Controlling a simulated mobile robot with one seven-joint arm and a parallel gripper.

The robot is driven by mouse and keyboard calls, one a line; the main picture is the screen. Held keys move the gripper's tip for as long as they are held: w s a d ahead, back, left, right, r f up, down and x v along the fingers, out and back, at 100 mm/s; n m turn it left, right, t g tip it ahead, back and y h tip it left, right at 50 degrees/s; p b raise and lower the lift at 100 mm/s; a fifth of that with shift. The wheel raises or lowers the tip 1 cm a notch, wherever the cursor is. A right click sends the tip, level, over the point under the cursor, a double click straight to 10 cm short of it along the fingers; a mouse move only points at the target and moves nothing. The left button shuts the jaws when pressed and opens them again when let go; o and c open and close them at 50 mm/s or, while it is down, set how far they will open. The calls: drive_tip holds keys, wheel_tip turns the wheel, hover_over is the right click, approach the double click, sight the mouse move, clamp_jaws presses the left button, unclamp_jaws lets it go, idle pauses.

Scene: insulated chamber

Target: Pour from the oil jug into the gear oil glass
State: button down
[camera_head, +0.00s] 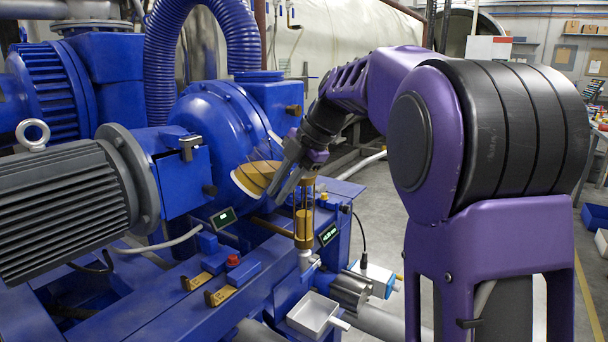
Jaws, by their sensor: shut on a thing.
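The oil jug (254,179) appears as a tilted, pale-rimmed vessel with amber oil showing, left of the gear oil glass. My gripper (282,182) is shut on the jug at its right side; the fingers hide part of it. The gear oil glass (304,207) stands upright on the blue machine, with brass-coloured fittings and amber oil in its lower part. The jug and gripper are just left of and around the height of the glass's top. I cannot tell whether the jug touches the glass, and no stream of oil is clearly visible.
Blue pump housing (212,125) and a grey motor (65,215) crowd the left. Small displays (223,218) flank the glass. A white tray (313,314) sits below it. A red button (233,261) is on the machine frame. Open floor lies behind on the right.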

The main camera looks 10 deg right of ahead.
drive_tip(key=shift+a+f+y, duration=0.3)
drive_tip(key=shift+y, duration=0.7)
idle(1.8)
drive_tip(key=shift+a+r+m+y, duration=0.3)
drive_tip(key=shift+r+y, duration=0.25)
drive_tip(key=shift+y, duration=0.35)
idle(2.9)
